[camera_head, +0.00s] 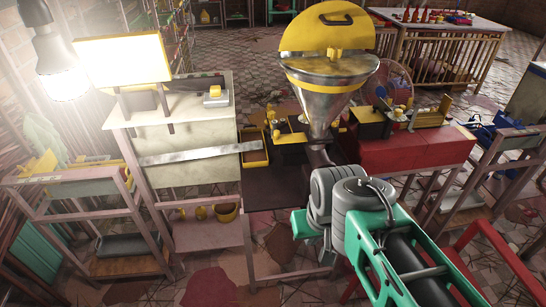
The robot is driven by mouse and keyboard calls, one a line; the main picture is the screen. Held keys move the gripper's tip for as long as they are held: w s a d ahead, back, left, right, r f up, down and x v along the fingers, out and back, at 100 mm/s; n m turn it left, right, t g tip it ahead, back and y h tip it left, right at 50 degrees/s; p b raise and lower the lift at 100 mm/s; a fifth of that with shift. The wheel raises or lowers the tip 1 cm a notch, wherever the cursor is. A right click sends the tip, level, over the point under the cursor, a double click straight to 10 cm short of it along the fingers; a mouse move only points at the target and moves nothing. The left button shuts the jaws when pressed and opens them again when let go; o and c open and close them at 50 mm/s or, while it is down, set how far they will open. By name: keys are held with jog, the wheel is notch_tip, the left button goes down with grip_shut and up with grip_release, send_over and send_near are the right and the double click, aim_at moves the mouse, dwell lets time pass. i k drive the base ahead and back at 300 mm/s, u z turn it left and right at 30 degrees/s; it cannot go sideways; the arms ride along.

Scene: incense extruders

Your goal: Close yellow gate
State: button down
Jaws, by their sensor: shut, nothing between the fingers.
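A yellow half-round plate with a dark handle, which looks like the yellow gate (306,36), stands raised above the metal funnel (322,103). The funnel has a yellow rim, and its mouth is open in front of the plate. A small yellow block sits at the plate's lower edge. My green and grey arm reaches in from the lower right, with its grey joints just below the funnel's spout. I cannot make out my gripper's fingers. The lower spout and whatever lies behind my arm are partly hidden.
A pale shelf unit (185,108) with a bright lamp panel (124,57) stands left of the funnel. A red cabinet (400,155) with yellow parts and a fan stand at the right. A red rail crosses the lower right. Tiled floor shows behind the funnel.

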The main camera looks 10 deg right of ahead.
aim_at(278, 139)
jog(key=u, duration=0.5)
jog(key=i, duration=0.65)
jog(key=u, duration=0.45)
